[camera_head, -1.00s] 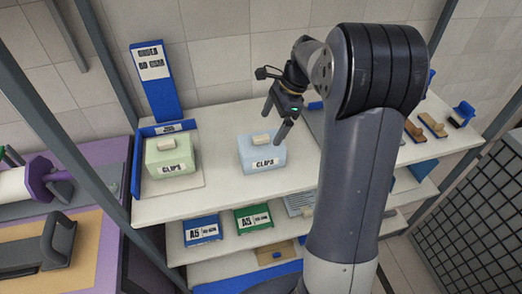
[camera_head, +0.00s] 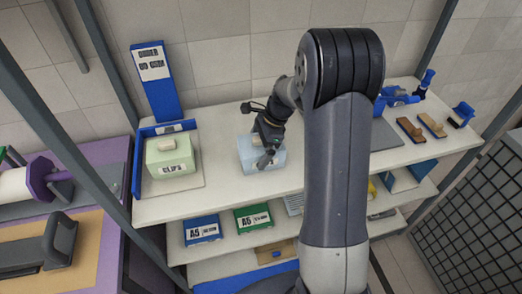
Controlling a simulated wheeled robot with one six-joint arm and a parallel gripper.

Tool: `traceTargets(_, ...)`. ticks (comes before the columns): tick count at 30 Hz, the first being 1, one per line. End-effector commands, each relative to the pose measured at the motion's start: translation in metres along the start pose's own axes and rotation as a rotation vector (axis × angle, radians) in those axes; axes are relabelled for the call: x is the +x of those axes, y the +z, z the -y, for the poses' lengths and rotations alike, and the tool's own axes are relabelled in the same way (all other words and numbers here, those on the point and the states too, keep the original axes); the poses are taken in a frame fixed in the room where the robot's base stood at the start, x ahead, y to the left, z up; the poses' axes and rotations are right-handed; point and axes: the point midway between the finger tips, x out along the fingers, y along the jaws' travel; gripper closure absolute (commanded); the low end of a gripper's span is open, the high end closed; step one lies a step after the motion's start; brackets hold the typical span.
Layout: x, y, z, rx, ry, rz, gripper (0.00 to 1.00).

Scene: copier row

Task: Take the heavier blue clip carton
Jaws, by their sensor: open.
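A light blue clip carton (camera_head: 247,155) stands on the upper shelf, with a beige handle on top. My gripper (camera_head: 264,160) is open in front of and over this carton, and its fingers hide the handle and most of the label. I cannot tell whether the fingers touch the carton. A pale green carton marked CLIPS (camera_head: 171,156) stands to the left on a scale-like stand with a blue back edge. Only one blue carton shows, so its weight against another cannot be seen.
A blue sign (camera_head: 155,80) stands behind the green carton. Wooden-handled stamps (camera_head: 410,129) and a blue device (camera_head: 400,97) are at the right of the shelf (camera_head: 220,194). A dark rack post (camera_head: 75,150) rises at the left.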

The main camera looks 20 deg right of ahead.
Motion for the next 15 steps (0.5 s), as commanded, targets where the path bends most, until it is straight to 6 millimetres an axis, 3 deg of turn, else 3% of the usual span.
traceTargets(6,0.0002,0.0,0.0001,0.0,-0.001,0.0,0.02)
traceTargets(15,-0.0002,0.0,0.0002,0.0,-0.001,0.0,0.26)
